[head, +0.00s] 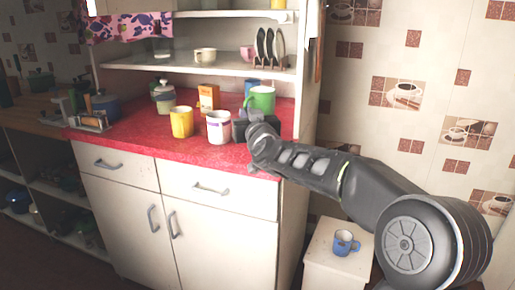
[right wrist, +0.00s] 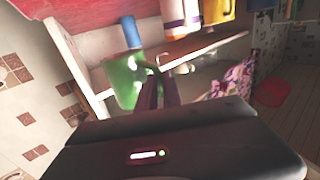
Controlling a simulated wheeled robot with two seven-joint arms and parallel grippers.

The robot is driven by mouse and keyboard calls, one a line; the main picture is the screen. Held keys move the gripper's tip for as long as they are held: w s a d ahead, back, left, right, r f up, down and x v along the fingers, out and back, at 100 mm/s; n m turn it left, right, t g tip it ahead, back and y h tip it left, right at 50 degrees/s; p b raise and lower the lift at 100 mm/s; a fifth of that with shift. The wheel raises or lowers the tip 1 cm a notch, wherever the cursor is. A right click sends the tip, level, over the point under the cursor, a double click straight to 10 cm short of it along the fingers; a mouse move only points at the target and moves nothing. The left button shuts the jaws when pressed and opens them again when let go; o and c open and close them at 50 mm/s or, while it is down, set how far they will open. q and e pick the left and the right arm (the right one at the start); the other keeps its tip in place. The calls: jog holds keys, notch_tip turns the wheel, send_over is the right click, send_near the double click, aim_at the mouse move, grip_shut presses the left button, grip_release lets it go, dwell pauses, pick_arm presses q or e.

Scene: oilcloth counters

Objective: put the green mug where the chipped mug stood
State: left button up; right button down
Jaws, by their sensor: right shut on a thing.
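The green mug (head: 262,98) is at the right end of the red counter (head: 195,150), beside the cabinet's right side panel. My right gripper (head: 251,116) is shut on it; the fingertips are partly hidden. In the right wrist view the dark fingers (right wrist: 156,88) meet the green mug (right wrist: 122,82) near its handle. I cannot tell whether its base touches the counter. A blue mug (head: 345,243) stands on a small white stool below. No chip can be made out on any mug, so I cannot tell which is chipped. My left gripper is not in view.
A white mug with a purple band (head: 218,128) and a yellow mug (head: 181,122) stand left of my gripper. Plates (head: 268,48) stand on the shelf above.

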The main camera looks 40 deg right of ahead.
notch_tip(320, 180, down, 4)
jog(key=shift+f+b, duration=0.15)
jog(key=shift+b, duration=0.65)
jog(key=shift+f+b, duration=0.7)
jog(key=shift+f, duration=1.85)
jog(key=shift+f, duration=0.1)
jog(key=c, duration=1.5)
grip_release()
